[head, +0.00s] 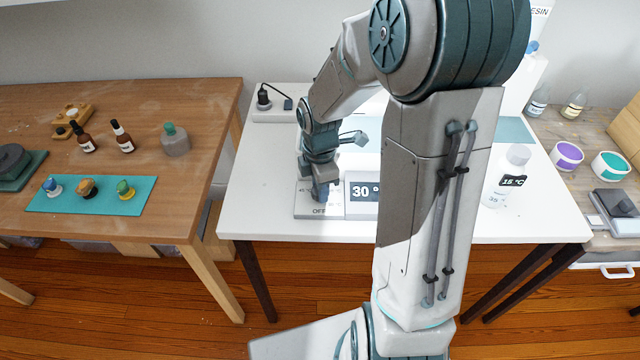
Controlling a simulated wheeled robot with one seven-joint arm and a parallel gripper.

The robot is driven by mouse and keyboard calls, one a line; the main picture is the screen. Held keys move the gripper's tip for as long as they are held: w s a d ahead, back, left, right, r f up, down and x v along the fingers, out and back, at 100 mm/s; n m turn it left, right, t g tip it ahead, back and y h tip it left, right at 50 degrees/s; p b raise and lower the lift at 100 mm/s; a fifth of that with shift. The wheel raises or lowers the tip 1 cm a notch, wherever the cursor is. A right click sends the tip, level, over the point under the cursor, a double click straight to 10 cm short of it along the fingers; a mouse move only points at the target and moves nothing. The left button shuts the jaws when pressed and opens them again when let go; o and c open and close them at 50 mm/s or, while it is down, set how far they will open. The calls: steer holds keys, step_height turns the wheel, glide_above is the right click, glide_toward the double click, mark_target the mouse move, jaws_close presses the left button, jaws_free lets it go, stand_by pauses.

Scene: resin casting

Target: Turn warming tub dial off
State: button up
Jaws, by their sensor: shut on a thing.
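The warming tub's control panel (303,208) sits at the front left of the white table. It has a dial base marked "OFF" near its front edge and a display (362,192) reading "30" to the right. My gripper (320,192) points down over the panel and is shut on the dial. My gripper hides most of the dial, so its pointer direction cannot be read. The tub behind the panel is mostly hidden by my arm.
A power strip (285,114) with a black plug lies at the white table's back left. A bottle (507,178) with a "15 °C" tag stands at the right. The left wooden table holds small bottles (122,137) and a teal mat (60,203). The white table's left part is clear.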

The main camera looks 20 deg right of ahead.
steer(key=m, duration=0.3)
steer(key=shift+m, duration=0.3)
steer(key=shift+m+b, duration=0.5)
steer(key=shift+m, duration=1.2)
steer(key=o, duration=1)
steer(key=shift+r, duration=0.1)
step_height(320, 180, up, 14)
steer(key=p, duration=0.1)
